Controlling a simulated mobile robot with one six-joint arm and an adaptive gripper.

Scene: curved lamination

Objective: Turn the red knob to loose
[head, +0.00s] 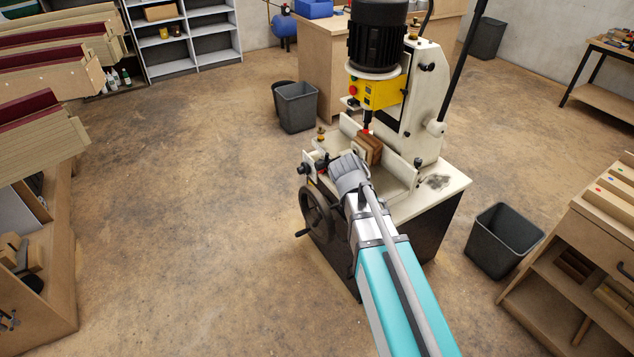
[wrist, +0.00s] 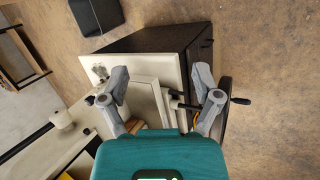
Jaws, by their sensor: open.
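A pale machine (head: 425,110) with a black motor on top stands in the middle of the head view. A small red spot (head: 353,90) shows on its yellow control box, and a red part (head: 366,129) shows below the spindle. I cannot tell whether either is the red knob; no clear red knob shows in the wrist view. My gripper (head: 347,160) reaches over the machine's table in the head view and hides part of it. In the wrist view my gripper (wrist: 162,84) has its fingers wide apart, with a pale fence and a dark handle beyond them. It holds nothing visible.
A black handwheel (head: 317,212) is on the machine's front left. A brown wood block (head: 369,148) stands on its table. Grey bins (head: 297,107) and (head: 503,240) flank the machine. Shelving with wood pieces (head: 575,265) is at right.

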